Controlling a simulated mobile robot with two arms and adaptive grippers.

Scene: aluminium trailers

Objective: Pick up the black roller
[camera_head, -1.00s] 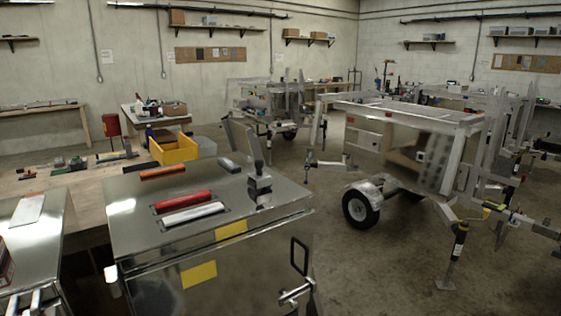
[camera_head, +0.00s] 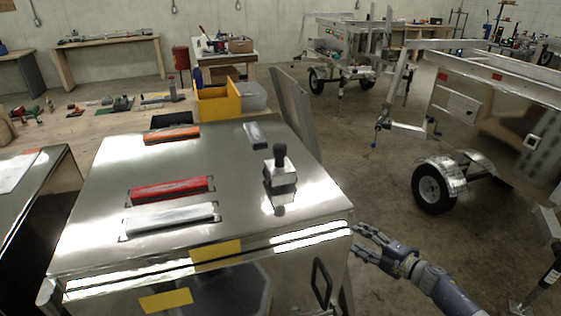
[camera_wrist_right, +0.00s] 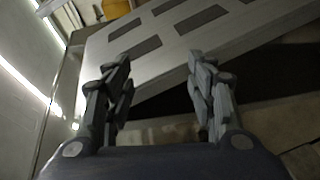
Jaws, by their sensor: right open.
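A small dark knob-like piece (camera_head: 281,155), which may be the black roller, stands upright on a silver block (camera_head: 281,176). The block sits on the right part of the shiny metal lid (camera_head: 110,238). My right gripper (camera_head: 358,240) is open and empty beside the lid's front right corner, to the right of and nearer than the block. Its two spread fingers also show in the wrist view (camera_wrist_right: 160,72), with nothing between them. That view does not show the dark piece. My left gripper is not in view.
The lid also bears a grey bar (camera_head: 255,134), an orange-handled tool (camera_head: 171,134), a red bar (camera_head: 169,189) and a silver bar (camera_head: 168,219). A grey panel (camera_head: 294,112) leans behind the lid. A trailer wheel (camera_head: 432,188) stands at right, with open floor between.

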